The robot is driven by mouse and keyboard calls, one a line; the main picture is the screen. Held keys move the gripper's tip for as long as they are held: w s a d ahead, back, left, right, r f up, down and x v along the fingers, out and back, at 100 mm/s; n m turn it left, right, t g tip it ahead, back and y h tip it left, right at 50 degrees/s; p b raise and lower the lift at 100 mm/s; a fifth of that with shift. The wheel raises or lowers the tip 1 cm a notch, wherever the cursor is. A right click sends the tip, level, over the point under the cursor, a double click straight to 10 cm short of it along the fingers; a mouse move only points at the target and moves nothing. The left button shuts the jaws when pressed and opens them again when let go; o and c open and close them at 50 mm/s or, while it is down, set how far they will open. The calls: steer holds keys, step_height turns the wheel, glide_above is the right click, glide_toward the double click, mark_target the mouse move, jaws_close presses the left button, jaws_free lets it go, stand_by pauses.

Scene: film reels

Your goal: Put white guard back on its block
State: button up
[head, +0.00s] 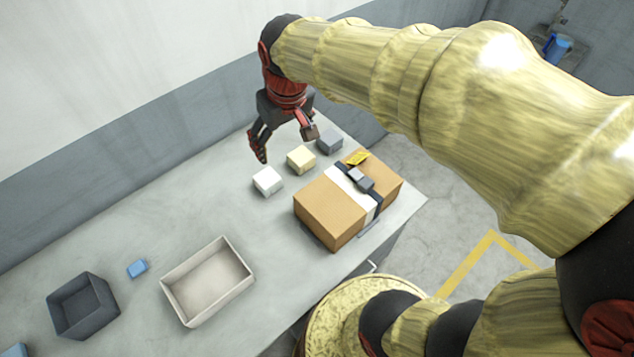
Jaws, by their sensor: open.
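A white block (267,181), a cream block (301,159) and a grey block (329,141) stand in a slanting row near the back of the table. I cannot tell a separate white guard from the white block at this size. A white band (347,188) lies over the cardboard box (325,213), beside a black strap with a grey buckle. My gripper (286,146) is open and empty, pointing down above the row.
A yellow tag (357,158) is at the box's far edge. A light open tray (207,282), a small blue block (137,268) and a dark grey bin (82,305) are at the left. The table (185,228) is clear between tray and blocks. A wall runs behind.

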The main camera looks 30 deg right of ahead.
steer(key=s+r+m+t, duration=0.1)
steer(key=s+t, duration=0.1)
steer(key=s, duration=1.3)
steer(key=shift+r, duration=0.3)
steer(key=shift+s, duration=0.1)
